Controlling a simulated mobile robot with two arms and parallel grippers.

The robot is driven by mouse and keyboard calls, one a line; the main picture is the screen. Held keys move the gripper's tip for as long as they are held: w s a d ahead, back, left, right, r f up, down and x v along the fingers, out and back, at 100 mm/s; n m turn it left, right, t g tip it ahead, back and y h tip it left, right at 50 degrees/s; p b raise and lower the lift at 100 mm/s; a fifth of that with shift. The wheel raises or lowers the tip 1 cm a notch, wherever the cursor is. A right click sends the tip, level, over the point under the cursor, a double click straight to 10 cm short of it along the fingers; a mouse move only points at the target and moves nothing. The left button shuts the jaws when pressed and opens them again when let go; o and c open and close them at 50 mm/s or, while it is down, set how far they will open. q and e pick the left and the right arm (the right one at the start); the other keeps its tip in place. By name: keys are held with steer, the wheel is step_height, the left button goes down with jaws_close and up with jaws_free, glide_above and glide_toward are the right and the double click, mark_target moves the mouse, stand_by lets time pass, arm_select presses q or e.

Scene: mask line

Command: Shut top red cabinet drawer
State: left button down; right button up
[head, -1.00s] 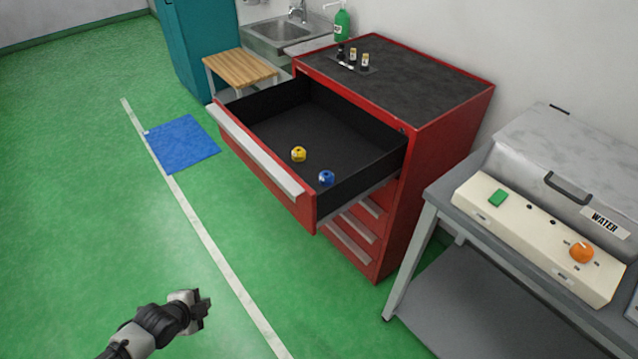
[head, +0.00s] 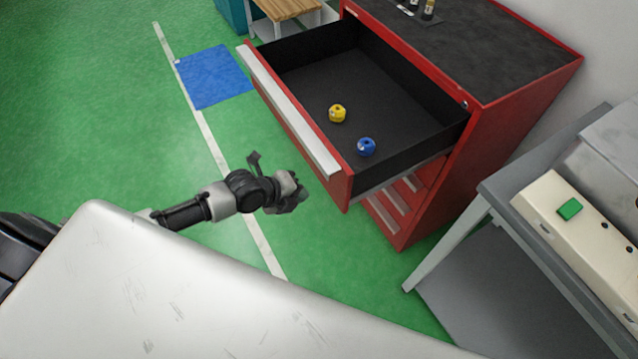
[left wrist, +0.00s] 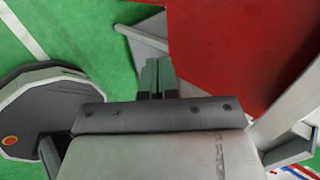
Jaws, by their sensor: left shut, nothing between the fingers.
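The red cabinet (head: 475,150) stands right of centre in the head view. Its top drawer (head: 300,130) is pulled far out, with a light grey handle strip along its front edge. Inside the drawer lie a yellow piece (head: 337,113) and a blue piece (head: 366,147). My left gripper (head: 290,193) is in front of and below the drawer front, appearing apart from it. In the left wrist view its fingers (left wrist: 157,78) are together and empty, with a red surface (left wrist: 235,45) beyond them. My right gripper is not in view.
A grey bench (head: 480,225) with a cream control panel (head: 570,220) stands right of the cabinet. A blue mat (head: 215,76) and white floor line lie at left. A wooden-topped stool (head: 285,8) stands behind. Green floor is open at left.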

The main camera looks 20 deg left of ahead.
mark_target(327, 187)
arm_select(q)
steer(key=w+d, duration=0.1)
steer(key=w+d+f+p, duration=0.1)
steer(key=w, duration=0.1)
steer(key=shift+w+d, duration=0.1)
steer(key=shift+d, duration=0.15)
steer(key=shift+w+d, duration=0.35)
steer(key=shift+w, duration=0.1)
steer(key=shift+w+f, duration=0.1)
steer(key=shift+f, duration=0.05)
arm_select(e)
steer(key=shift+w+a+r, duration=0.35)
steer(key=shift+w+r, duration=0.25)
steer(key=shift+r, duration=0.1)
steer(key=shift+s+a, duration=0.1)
